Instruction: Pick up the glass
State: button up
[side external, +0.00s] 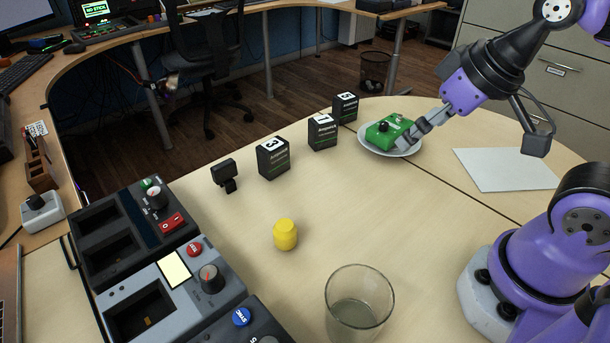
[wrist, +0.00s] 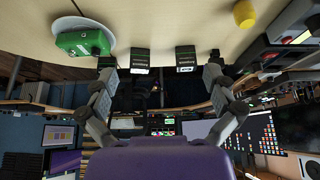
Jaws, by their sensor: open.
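A clear, empty-looking glass (side external: 358,308) stands upright at the front of the table in the side view, its base cut off by the lower edge. It does not show in the wrist view. My gripper (side external: 418,135) is far from it, toward the back right, overlapping the plate and green box in the picture. In the wrist view my gripper (wrist: 160,75) has its fingers wide apart with nothing held between them.
A green box (side external: 390,129) sits on a white plate (side external: 410,153). Black numbered boxes (side external: 273,158) stand in a row along the far edge. A yellow jar (side external: 286,235) is behind and left of the glass. Control panels (side external: 165,290) fill the left. Paper (side external: 505,170) lies right.

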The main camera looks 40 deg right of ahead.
jog(key=m+g, duration=0.7)
jog(key=m, duration=2.9)
send_over(352, 322)
notch_tip(352, 322, down, 13)
jog(key=shift+f, duration=0.2)
jog(key=c, duration=1)
